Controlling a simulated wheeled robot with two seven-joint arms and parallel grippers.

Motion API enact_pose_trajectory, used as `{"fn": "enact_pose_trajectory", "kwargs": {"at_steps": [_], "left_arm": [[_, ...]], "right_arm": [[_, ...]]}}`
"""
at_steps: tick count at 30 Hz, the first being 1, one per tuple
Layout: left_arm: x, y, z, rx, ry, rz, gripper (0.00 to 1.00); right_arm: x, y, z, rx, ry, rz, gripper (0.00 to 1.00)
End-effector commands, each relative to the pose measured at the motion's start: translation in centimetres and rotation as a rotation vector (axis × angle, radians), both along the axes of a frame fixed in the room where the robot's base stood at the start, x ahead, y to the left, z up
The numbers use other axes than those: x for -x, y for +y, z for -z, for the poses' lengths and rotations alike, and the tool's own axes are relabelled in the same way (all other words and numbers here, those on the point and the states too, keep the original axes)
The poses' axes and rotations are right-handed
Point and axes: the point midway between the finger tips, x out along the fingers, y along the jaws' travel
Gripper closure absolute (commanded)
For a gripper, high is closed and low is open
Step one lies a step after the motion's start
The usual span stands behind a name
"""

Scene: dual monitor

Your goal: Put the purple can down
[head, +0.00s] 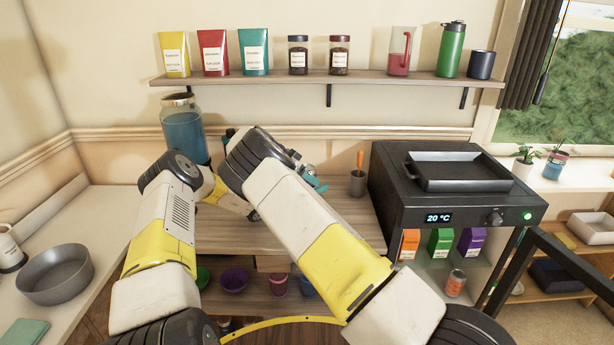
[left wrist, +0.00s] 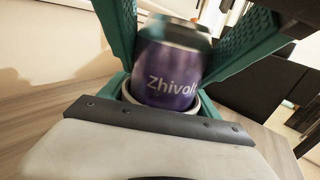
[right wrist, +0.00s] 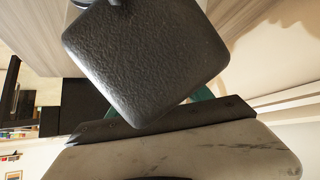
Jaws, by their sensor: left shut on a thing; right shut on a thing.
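The purple can (left wrist: 172,85), with white lettering and a dark top, sits between the green jaws of my left gripper (left wrist: 178,50) in the left wrist view. The jaws are shut on it. My right gripper (right wrist: 160,108) is shut on a dark, textured, blocky thing (right wrist: 145,55), which fills much of the right wrist view and hides most of the jaws. In the head view my forearms cross over the wooden worktop (head: 345,225). They hide the purple can there, so its height above the worktop cannot be told.
A black oven (head: 390,195) with a tray on top stands right of the worktop. A grey cup with an orange-handled tool (head: 357,184) stands beside it. A blue jar (head: 184,132) stands at the back left. A shelf (head: 400,78) with packets and jars runs above.

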Motion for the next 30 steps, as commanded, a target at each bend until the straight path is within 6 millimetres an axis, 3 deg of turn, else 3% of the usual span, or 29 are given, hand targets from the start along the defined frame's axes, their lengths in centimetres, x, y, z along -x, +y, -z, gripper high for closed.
{"fn": "enact_pose_trajectory", "kwargs": {"at_steps": [10, 11, 13, 22, 25, 30], "left_arm": [[0.0, 0.0, 0.0, 0.001, -0.001, 0.001, 0.85], [0.0, 0.0, 0.0, 0.001, -0.001, 0.001, 0.85], [0.0, 0.0, 0.0, 0.001, -0.001, 0.001, 0.85], [0.0, 0.0, -0.1, 0.002, 0.000, 0.001, 0.85], [0.0, 0.0, -0.1, 0.002, 0.000, 0.000, 0.85], [0.0, 0.0, -0.1, 0.002, -0.001, -0.001, 0.85]], "right_arm": [[0.0, 0.0, 0.9, -0.002, 0.001, 0.000, 1.00], [0.1, 0.0, 1.1, -0.003, 0.003, 0.001, 0.35], [0.1, 0.0, 1.2, -0.003, 0.005, 0.001, 0.22], [0.3, -0.2, 1.1, -0.005, 0.011, 0.008, 0.20], [0.4, 0.0, 0.0, -0.004, 0.010, 0.006, 0.20], [1.7, 2.4, -2.9, -0.003, 0.006, 0.001, 0.20]]}}
